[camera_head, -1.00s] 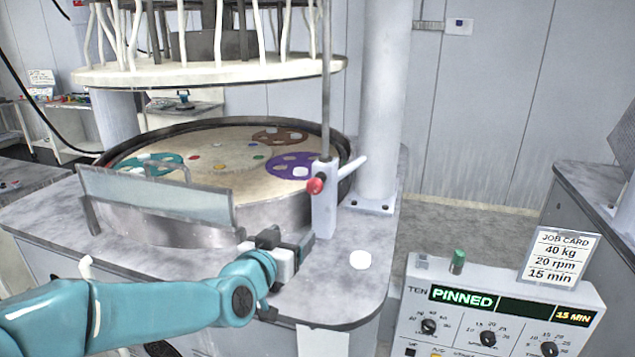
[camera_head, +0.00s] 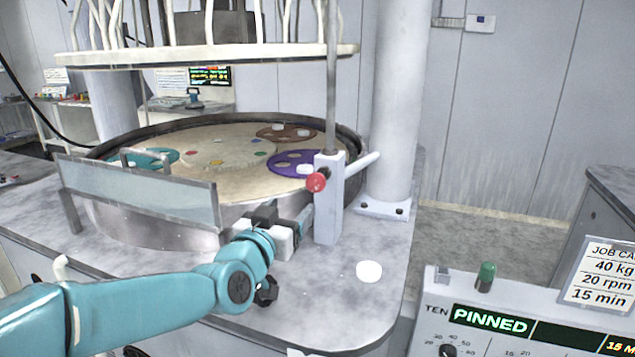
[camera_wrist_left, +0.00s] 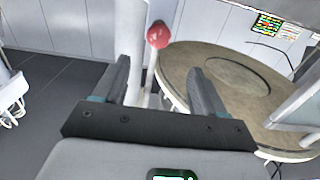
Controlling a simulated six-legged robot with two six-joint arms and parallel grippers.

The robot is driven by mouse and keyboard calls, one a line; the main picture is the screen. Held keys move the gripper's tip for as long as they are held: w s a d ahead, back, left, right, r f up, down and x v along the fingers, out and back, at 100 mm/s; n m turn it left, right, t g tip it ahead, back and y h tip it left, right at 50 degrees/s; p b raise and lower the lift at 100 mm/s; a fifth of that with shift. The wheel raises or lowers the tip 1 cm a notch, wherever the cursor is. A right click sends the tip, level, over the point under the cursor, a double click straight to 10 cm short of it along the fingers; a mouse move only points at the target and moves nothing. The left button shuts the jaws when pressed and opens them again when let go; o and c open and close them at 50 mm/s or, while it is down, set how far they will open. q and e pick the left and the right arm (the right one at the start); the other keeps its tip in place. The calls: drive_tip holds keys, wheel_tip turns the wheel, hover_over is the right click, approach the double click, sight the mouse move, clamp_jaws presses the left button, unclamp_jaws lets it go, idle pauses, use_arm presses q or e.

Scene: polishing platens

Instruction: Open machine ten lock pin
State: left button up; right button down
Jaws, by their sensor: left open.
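The lock pin's red knob (camera_head: 316,182) sticks out of the front of a pale upright block (camera_head: 329,215) at the platen's right edge, below a thin vertical rod. The panel for machine ten (camera_head: 436,322) reads "PINNED". My left gripper (camera_head: 303,222) is open and empty, just left of the block and below the knob. In the left wrist view the red knob (camera_wrist_left: 158,34) lies ahead of the two open fingers, roughly between them and apart from them. A pale handle (camera_head: 365,163) juts right from behind the block. My right gripper is not seen.
The round platen (camera_head: 225,180) holds coloured carriers, with a clear guard (camera_head: 140,190) at its front left. A white disc (camera_head: 369,271) lies on the bench corner. A thick column (camera_head: 392,110) stands behind right. A job card (camera_head: 600,275) stands on the panel.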

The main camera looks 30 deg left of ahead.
sight(313, 188)
use_arm(q)
drive_tip(key=p+x, duration=0.1)
drive_tip(key=x, duration=0.3)
drive_tip(key=p+x, duration=0.1)
drive_tip(key=x, duration=0.4)
drive_tip(key=p+x, duration=0.1)
drive_tip(key=x, duration=0.4)
drive_tip(key=shift+w+d+p, duration=0.2)
drive_tip(key=shift+d+p, duration=0.05)
drive_tip(key=shift+p, duration=0.1)
drive_tip(key=shift+w+a, duration=0.1)
drive_tip(key=shift+w, duration=0.15)
drive_tip(key=shift+a, duration=0.1)
drive_tip(key=shift+w, duration=0.1)
drive_tip(key=shift+f, duration=0.1)
drive_tip(key=shift+c, duration=0.3)
clamp_jaws()
